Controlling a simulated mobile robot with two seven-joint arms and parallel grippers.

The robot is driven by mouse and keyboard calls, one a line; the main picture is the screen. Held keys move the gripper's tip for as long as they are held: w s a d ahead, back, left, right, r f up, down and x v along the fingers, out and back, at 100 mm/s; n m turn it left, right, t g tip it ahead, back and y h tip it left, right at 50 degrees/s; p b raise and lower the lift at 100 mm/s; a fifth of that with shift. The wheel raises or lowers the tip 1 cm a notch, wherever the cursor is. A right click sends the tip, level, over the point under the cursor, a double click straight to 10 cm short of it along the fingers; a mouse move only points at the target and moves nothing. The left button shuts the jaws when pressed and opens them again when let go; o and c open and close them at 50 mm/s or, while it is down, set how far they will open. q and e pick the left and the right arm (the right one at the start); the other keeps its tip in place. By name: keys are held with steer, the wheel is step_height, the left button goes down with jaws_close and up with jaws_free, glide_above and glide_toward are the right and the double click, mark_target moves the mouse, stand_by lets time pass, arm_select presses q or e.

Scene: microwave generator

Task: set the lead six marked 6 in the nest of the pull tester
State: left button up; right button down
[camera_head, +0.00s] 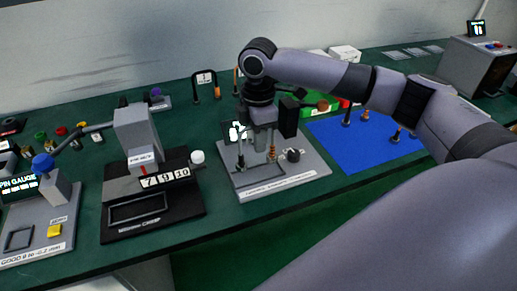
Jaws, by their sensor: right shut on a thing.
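My right gripper (257,148) reaches in from the right and points down over the grey base plate of a bench device (245,185), which looks like the pull tester. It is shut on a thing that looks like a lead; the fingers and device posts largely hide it. The number 6 cannot be read on it. A small lit display (236,131) stands behind the gripper. The nest is not clearly visible, and I cannot tell whether the held lead touches it. A dark knob (293,155) sits on the plate, right of the gripper. My left gripper is out of view.
A crimp device (140,150) with tags 7, 9 and 10 stands left. A pin gauge unit (60,195) is farther left. Two leads (364,115) (397,134) stand on the blue mat (345,140). A numbered stand (205,78) is behind. Green bench shows between devices.

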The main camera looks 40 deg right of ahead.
steer(key=shift+f, duration=1.8)
steer(key=shift+f, duration=0.1)
steer(key=c, duration=1.1)
jaws_free()
step_height(320, 180, up, 12)
steer(key=shift+r, duration=0.15)
